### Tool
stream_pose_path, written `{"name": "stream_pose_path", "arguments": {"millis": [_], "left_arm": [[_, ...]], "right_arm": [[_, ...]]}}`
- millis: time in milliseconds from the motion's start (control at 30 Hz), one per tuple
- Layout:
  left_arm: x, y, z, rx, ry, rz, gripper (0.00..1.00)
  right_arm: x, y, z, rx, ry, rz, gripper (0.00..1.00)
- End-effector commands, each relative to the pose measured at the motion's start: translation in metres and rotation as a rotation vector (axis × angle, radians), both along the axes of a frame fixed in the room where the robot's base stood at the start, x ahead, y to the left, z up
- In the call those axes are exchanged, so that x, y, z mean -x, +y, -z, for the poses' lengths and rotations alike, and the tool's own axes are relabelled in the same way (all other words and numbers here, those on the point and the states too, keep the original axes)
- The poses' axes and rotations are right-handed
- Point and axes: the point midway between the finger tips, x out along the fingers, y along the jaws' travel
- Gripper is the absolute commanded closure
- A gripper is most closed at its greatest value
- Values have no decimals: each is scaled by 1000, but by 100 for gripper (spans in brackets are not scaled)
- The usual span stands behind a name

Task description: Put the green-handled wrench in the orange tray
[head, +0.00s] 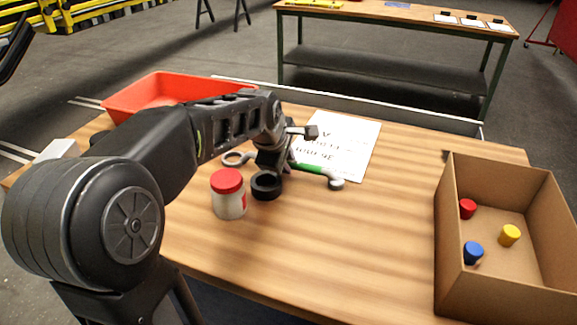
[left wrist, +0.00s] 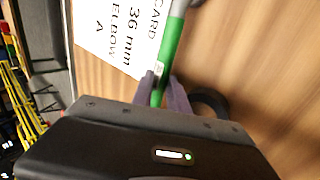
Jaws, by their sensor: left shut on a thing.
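The green-handled wrench (head: 312,168) is at the middle of the wooden table, its grey jaw end pointing right. A grey ring end (head: 237,158) shows left of my gripper and looks like its other end. My left gripper (head: 274,162) is shut on the handle, hiding part of it. In the left wrist view the green handle (left wrist: 171,45) runs between the fingers (left wrist: 161,88). I cannot tell whether the wrench touches the table. The orange tray (head: 113,110) stands at the back left, partly hidden by my left arm. My right gripper is not in view.
A red-lidded jar (head: 228,195) and a black ring (head: 266,187) stand close in front of the gripper. A white printed card (head: 352,142) lies behind the wrench. A cardboard box (head: 500,285) with red, blue and yellow pieces is at the right. The front middle is clear.

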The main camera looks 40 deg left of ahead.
Motion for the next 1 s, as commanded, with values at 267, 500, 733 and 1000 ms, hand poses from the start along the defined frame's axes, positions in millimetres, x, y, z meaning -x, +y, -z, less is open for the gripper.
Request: {"name": "stream_pose_path", "arguments": {"millis": [267, 500, 733, 1000], "left_arm": [[0, 0, 0, 0, 0, 0, 100], [0, 0, 0, 0, 1, 0, 100], [0, 0, -1, -1, -2, 0, 100], [-1, 0, -17, -3, -5, 0, 100]], "right_arm": [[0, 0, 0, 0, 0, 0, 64], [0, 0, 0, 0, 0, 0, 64], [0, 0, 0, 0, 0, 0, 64], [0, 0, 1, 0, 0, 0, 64]]}}
